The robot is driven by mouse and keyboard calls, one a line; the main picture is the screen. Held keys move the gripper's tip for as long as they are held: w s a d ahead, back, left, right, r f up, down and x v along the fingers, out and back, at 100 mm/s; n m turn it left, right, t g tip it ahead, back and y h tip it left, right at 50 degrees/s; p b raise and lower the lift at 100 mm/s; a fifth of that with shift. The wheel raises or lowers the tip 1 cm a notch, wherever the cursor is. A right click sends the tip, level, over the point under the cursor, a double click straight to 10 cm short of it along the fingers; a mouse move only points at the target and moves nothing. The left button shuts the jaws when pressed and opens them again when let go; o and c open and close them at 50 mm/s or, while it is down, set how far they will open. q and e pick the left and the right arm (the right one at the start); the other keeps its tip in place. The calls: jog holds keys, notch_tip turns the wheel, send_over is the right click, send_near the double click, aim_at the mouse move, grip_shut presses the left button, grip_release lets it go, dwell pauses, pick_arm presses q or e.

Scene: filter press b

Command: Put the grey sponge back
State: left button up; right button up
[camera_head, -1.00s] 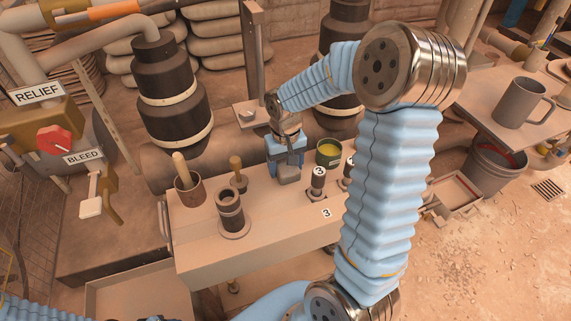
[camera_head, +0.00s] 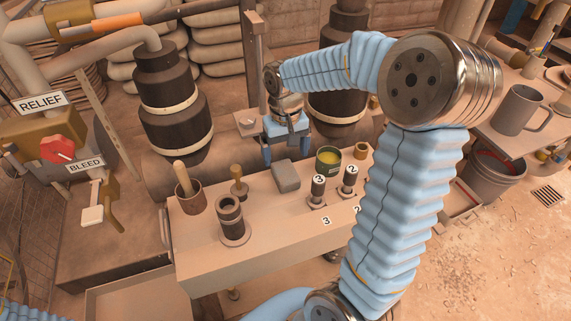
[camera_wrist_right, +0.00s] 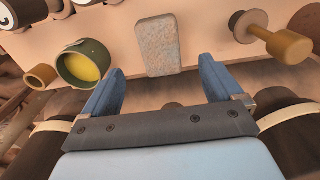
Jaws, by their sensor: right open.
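The grey sponge (camera_head: 286,176) lies on the tan bench top, between a wooden-handled tool and a green tin. It also shows in the right wrist view (camera_wrist_right: 159,45), lying flat, beyond the fingers. My right gripper (camera_head: 285,152) is open and empty, behind and above the sponge. In the right wrist view its two blue fingers (camera_wrist_right: 163,82) are spread apart, with the sponge ahead of the gap and apart from them. My left gripper is out of view; only a bit of blue arm shows at the lower left.
The bench (camera_head: 290,235) holds a green tin with yellow content (camera_head: 329,159), numbered posts (camera_head: 318,189), a dark hollow cylinder (camera_head: 231,214), a brown cup (camera_head: 189,192) and a wooden-handled tool (camera_head: 238,182). A dark pump column (camera_head: 172,105) stands behind. The bench front is clear.

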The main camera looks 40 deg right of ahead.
aim_at(285, 172)
jog(key=shift+r, duration=1.95)
